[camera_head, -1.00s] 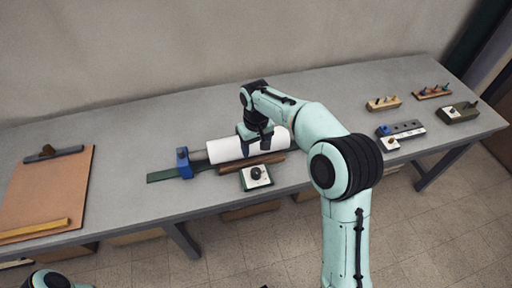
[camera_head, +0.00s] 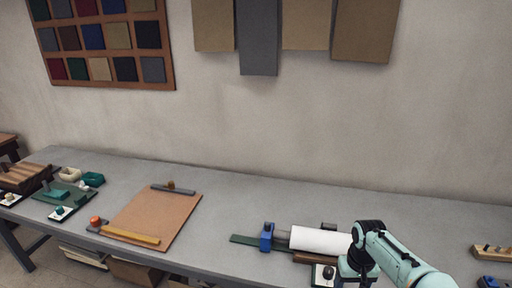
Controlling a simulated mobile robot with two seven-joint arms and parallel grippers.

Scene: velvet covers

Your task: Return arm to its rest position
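My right arm comes in from the lower right corner, and its gripper (camera_head: 352,276) points down at the front of the table, by the right end of a white roll (camera_head: 320,240). The lower part of the gripper is cut off or dark against the things there, so its fingers do not show clearly. I cannot tell whether it touches the roll. My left gripper is out of view.
The roll lies on the long grey table (camera_head: 222,205) beside a blue clamp (camera_head: 267,237) on a green strip. A small white block with a black knob (camera_head: 327,272) is in front. A brown clipboard (camera_head: 155,215) with a yellow bar lies left. Green trays stand far left.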

